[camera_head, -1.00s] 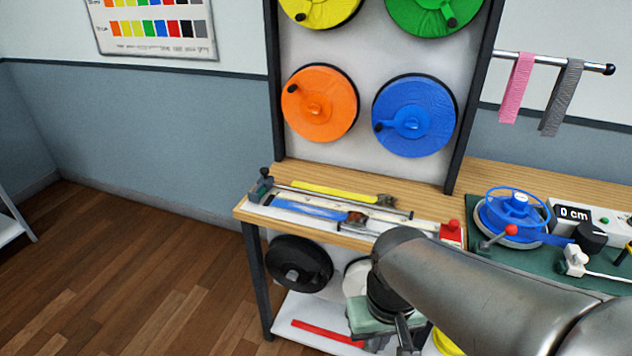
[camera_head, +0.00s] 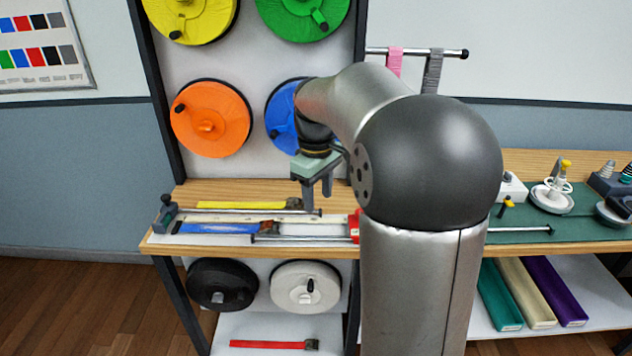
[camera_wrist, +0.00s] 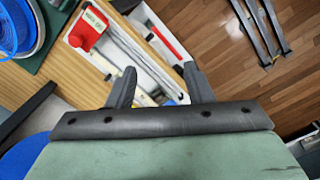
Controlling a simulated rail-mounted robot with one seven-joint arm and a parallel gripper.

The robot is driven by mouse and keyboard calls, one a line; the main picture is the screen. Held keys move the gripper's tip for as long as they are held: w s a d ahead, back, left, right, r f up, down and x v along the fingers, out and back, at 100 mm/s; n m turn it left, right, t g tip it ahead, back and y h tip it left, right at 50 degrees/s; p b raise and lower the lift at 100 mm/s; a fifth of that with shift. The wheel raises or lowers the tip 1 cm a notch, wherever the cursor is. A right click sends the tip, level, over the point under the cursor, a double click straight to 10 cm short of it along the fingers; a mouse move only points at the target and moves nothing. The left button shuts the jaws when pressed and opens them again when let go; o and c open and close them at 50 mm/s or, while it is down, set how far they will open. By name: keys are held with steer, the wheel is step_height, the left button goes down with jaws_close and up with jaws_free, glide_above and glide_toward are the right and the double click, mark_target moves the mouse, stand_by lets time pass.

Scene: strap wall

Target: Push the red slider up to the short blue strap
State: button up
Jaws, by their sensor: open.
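The red slider (camera_head: 354,226) stands at the right end of the white measuring board, partly hidden by my arm in the head view. In the wrist view the red slider (camera_wrist: 87,32) is fully in sight, with a pale label on it. The blue strap (camera_head: 232,227) lies flat on the board's left half, with a gap between it and the slider. My gripper (camera_head: 317,198) is open and empty, pointing down above the right part of the board. In the wrist view my gripper (camera_wrist: 160,70) has its fingers wide apart, with the slider beyond them to the upper left.
A yellow strap (camera_head: 240,205) lies behind the blue one, with thin metal rods along the board. A grey clamp (camera_head: 165,212) stands at the board's left end. Spools hang on the wall behind. A green mat (camera_head: 515,232) with tools lies to the right.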

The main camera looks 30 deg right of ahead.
steer(key=w+d+n, duration=0.1)
steer(key=w+d, duration=0.2)
steer(key=d, duration=0.3)
steer(key=w+d+r+n, duration=0.1)
steer(key=w+d, duration=0.1)
steer(key=d, duration=0.3)
steer(key=w+d+n, duration=0.1)
steer(key=w+d, duration=0.2)
steer(key=d, duration=0.3)
steer(key=f+p, duration=0.1)
steer(key=f, duration=1.5)
steer(key=shift+s+f+p, duration=0.2)
steer(key=shift+f+p, duration=0.05)
steer(key=shift+p, duration=0.1)
jaws_close()
steer(key=shift+a, duration=0.1)
